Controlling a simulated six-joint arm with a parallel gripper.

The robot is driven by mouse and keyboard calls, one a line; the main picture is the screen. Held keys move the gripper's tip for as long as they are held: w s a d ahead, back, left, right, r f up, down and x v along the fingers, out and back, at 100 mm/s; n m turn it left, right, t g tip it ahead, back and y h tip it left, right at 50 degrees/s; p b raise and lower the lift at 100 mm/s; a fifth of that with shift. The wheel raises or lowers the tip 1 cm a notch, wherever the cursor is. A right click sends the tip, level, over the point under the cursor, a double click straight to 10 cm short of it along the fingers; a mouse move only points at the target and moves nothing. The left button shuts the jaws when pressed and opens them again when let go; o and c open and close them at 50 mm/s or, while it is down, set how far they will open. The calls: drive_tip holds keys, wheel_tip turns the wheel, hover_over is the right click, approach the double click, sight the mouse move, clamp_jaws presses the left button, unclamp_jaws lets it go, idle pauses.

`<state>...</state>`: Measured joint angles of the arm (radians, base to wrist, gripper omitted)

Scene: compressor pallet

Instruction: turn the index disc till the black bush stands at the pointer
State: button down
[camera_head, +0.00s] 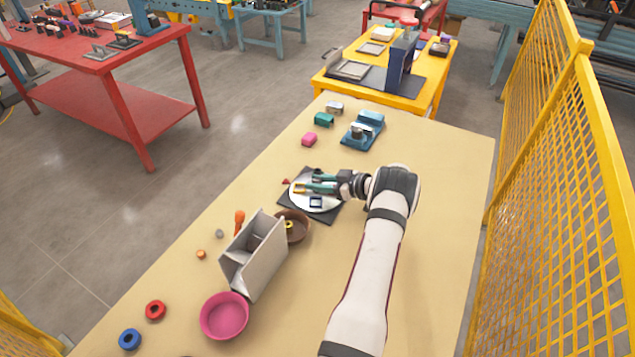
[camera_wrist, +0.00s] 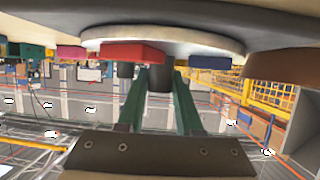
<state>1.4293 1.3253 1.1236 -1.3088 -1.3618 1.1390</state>
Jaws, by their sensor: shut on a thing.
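The white index disc (camera_head: 327,207) lies on a dark square plate (camera_head: 324,218) in the middle of the table. A small red pointer (camera_head: 286,181) is at its left edge. My gripper (camera_head: 306,186) reaches over the disc from the right, level. In the wrist view, its green fingers (camera_wrist: 160,80) are shut on a dark upright post at the disc. Another dark cylinder (camera_wrist: 126,70) stands by a red piece (camera_wrist: 133,52). A blue square piece (camera_head: 316,202) and a yellow piece (camera_head: 299,189) show on the disc. I cannot tell which dark part is the black bush.
A grey divided box (camera_head: 262,262), a brown bowl (camera_head: 297,232) and a pink bowl (camera_head: 224,316) stand nearer the front. Pink (camera_head: 309,139) and green (camera_head: 323,120) blocks and a blue device (camera_head: 361,134) stand behind. The table's right side is clear beyond my arm.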

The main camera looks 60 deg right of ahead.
drive_tip(key=shift+w+n+y, duration=0.1)
drive_tip(key=shift+n+y, duration=1.1)
drive_tip(key=shift+y, duration=0.3)
drive_tip(key=c, duration=0.8)
unclamp_jaws()
drive_tip(key=shift+c, duration=0.2)
drive_tip(key=v, duration=1.6)
drive_tip(key=shift+a, duration=0.1)
drive_tip(key=shift+c, duration=0.2)
